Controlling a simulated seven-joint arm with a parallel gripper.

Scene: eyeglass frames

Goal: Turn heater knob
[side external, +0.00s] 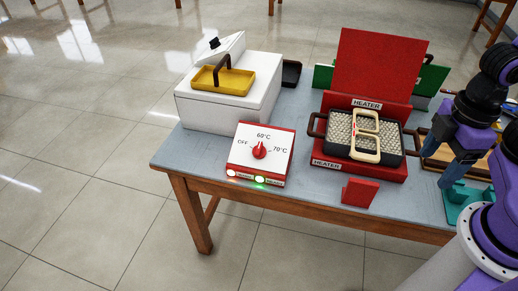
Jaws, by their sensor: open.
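The heater knob (259,151) is a round red dial with a white pointer mark. It sits on a white-faced control box (243,165) with red sides, marked OFF, 60°C and 70°C. Exactly where its pointer is aimed is too small to tell. A green light (260,180) glows on the box's front edge. The red heater (372,70) has its lid raised, with a dark tray (393,150) of pale beads in it and cream eyeglass frames (367,122) on top. My gripper (447,178) is open at the right, apart from the knob, near a teal block.
A white box (230,105) with a yellow tray (222,80) stands at the back left. A small red stand (360,192) is near the front edge. A teal block (462,196) is at the right. Bare table lies between control box and heater.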

